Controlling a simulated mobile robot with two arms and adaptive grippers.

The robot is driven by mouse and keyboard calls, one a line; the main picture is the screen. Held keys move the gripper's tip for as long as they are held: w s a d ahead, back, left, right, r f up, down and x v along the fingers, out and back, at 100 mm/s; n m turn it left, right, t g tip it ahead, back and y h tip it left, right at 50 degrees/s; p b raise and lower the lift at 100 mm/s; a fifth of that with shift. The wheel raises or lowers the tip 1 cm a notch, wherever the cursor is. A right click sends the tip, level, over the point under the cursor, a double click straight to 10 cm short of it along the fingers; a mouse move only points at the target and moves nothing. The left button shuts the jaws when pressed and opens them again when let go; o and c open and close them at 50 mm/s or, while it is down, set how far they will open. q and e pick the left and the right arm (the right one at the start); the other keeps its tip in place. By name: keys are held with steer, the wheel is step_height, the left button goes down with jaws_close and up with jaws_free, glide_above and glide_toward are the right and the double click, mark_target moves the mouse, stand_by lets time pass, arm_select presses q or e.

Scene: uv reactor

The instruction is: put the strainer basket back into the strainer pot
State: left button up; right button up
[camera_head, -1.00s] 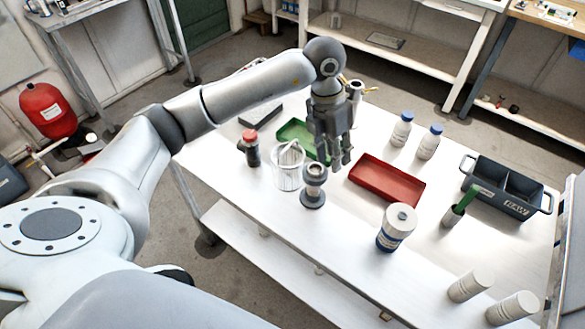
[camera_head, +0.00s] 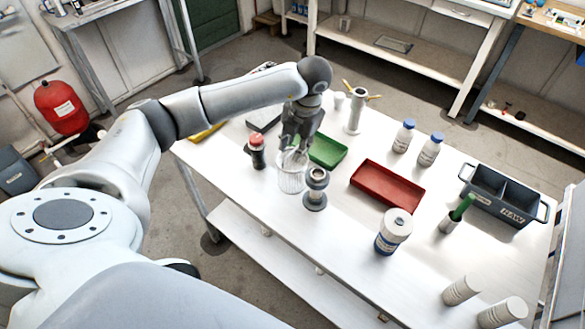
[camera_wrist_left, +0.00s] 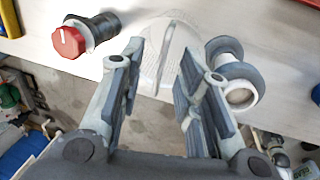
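The strainer basket, a pale wire-mesh cylinder with a thin handle (camera_head: 290,181), stands on the white table and also shows in the wrist view (camera_wrist_left: 166,28). What looks like the strainer pot, a grey flanged cylinder on a dark round base (camera_head: 316,190), stands close to its right. The pot's open top shows in the wrist view (camera_wrist_left: 238,96). My left gripper (camera_head: 294,148) points down over the basket and partly hides its top. Its fingers (camera_wrist_left: 163,58) are apart, with the basket's handle seen between them; contact cannot be told. My right gripper is not in view.
A red-capped dark cylinder (camera_head: 257,153) stands left of the basket. A green tray (camera_head: 328,152) lies behind it and a red tray (camera_head: 386,185) to the right. A valve fitting with yellow handles (camera_head: 355,110) stands behind.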

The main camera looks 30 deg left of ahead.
mark_target(292, 168)
arm_select(q)
steer(key=shift+a+f+p, duration=0.15)
steer(key=shift+f+p, duration=0.05)
steer(key=shift+f, duration=0.55)
steer(key=shift+a+f+p, duration=0.1)
steer(key=shift+f+p, duration=0.05)
steer(key=shift+f, duration=0.55)
steer(key=shift+c, duration=0.5)
jaws_close()
